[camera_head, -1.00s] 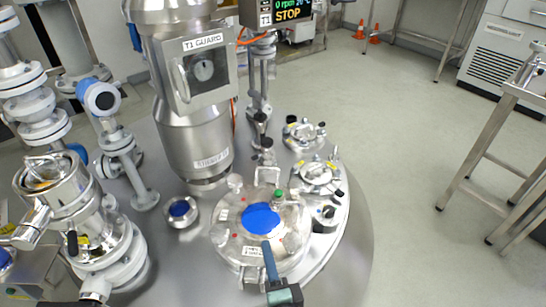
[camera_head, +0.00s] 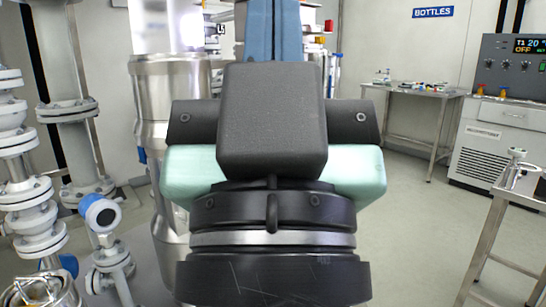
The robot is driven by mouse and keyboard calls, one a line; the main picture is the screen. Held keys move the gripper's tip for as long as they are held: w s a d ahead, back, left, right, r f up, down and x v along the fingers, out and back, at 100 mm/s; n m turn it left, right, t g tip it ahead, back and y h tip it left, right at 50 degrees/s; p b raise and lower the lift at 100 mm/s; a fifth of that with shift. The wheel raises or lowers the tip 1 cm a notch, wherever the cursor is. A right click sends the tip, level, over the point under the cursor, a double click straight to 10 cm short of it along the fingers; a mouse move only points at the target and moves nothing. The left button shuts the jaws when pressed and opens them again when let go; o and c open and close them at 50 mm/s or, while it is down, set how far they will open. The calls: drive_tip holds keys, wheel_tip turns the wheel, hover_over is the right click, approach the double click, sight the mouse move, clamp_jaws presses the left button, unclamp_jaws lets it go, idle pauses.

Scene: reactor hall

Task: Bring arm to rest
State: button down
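My gripper (camera_head: 272,30) fills the middle of the head view, very close to the camera. Its black wrist and body and pale green sides stand upright, with blue finger parts running up out of the top of the picture. The fingertips are cut off, so whether they are apart or together cannot be told. No held object shows in the visible part. My arm hides most of the middle of the scene, including the vessel top.
Steel columns (camera_head: 172,95) and flanged pipes (camera_head: 68,120) stand at left, with a blue-capped gauge (camera_head: 101,214). A steel table (camera_head: 415,92) stands at the back, a control cabinet (camera_head: 500,130) at right, and a steel stand (camera_head: 500,225) at near right. Open floor (camera_head: 420,225) lies between them.

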wheel_tip(320, 180, up, 30)
drive_tip(key=p, duration=2.7)
drive_tip(key=shift+p, duration=0.4)
drive_tip(key=shift+w, duration=0.1)
